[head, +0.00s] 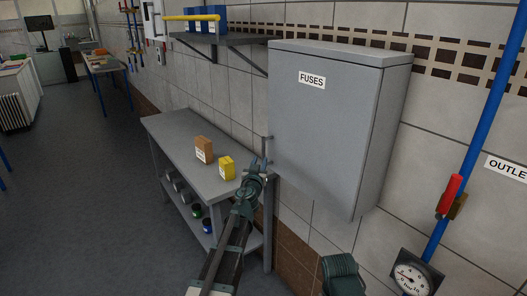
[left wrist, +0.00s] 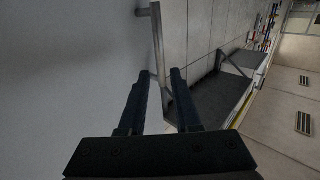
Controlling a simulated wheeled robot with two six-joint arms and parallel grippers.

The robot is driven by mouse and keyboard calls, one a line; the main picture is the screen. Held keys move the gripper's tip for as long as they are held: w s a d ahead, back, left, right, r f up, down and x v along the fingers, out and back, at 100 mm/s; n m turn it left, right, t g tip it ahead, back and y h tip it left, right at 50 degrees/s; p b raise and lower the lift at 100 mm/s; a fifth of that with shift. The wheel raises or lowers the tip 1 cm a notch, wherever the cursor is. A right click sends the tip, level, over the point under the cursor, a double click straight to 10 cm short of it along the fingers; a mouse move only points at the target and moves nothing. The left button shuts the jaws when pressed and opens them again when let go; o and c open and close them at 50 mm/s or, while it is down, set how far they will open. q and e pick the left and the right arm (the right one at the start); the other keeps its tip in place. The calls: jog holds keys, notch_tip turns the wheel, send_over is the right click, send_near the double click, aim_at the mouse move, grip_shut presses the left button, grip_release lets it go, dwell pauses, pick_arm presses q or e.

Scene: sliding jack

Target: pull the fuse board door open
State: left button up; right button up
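The fuse board (head: 325,120) is a grey wall cabinet with a white FUSES label. Its front door looks shut. A thin upright bar handle (head: 268,148) stands at the door's left edge. My left gripper (head: 257,163) is open at the handle's lower part. In the left wrist view, the handle (left wrist: 158,42) runs down between the two open fingertips (left wrist: 158,80), with gaps seen on both sides. The pale door face (left wrist: 70,70) fills the left of that view. The fingers of my right gripper do not show.
A grey workbench (head: 185,135) below left carries a brown box (head: 204,150) and a yellow box (head: 227,167). A wall shelf (head: 225,39) with blue boxes is at upper left. A blue pipe (head: 480,130) and a gauge (head: 411,277) are at right. The floor at left is open.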

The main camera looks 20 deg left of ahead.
aim_at(263, 151)
pick_arm(q)
jog(key=w, duration=0.6)
jog(key=w+a, duration=0.1)
jog(key=w, duration=0.2)
jog(key=shift+w+a, duration=0.1)
jog(key=shift+w, duration=0.05)
grip_shut()
dwell(1.1)
